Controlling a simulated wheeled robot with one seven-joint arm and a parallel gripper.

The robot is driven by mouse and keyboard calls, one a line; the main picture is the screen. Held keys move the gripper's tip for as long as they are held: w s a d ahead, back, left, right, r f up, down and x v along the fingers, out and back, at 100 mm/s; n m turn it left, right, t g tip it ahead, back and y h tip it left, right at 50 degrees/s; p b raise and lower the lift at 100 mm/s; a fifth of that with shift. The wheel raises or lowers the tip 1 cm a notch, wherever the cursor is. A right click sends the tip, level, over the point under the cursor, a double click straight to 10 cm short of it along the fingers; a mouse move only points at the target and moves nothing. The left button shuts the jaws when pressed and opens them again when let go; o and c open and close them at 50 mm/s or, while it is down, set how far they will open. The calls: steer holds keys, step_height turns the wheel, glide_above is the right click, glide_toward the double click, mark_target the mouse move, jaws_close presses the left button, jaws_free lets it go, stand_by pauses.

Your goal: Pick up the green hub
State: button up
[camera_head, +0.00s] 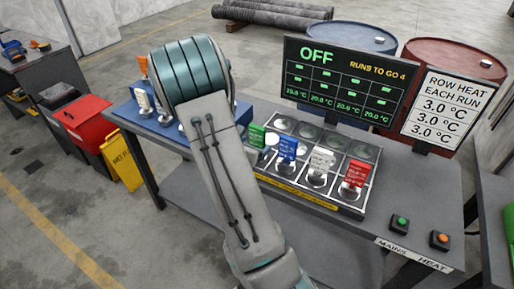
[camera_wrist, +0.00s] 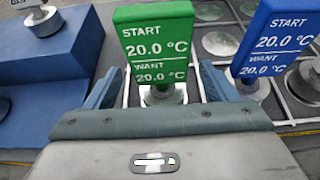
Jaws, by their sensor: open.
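The green hub shows in the wrist view as a green upright plate (camera_wrist: 157,48) reading "START 20.0 °C, WANT 20.0 °C" on a round metal base. In the head view its green plate (camera_head: 257,136) stands at the left end of the front row of the tray. My gripper (camera_wrist: 160,92) is open, with one finger on each side of the green hub's lower part. I cannot tell whether the fingers touch it. In the head view my arm hides the gripper and part of the tray's left side.
A blue hub (camera_wrist: 275,45) stands close right of the green one. White (camera_head: 321,160) and red (camera_head: 355,174) hubs stand further right in the tray (camera_head: 338,205). A display reading OFF (camera_head: 345,80) stands behind. A blue stand (camera_wrist: 55,65) is at left.

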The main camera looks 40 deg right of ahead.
mark_target(256, 143)
steer(key=shift+p+x, duration=0.55)
steer(key=shift+x, duration=1.65)
steer(key=shift+s+f, duration=0.1)
steer(key=c, duration=1.7)
steer(key=shift+r, duration=0.25)
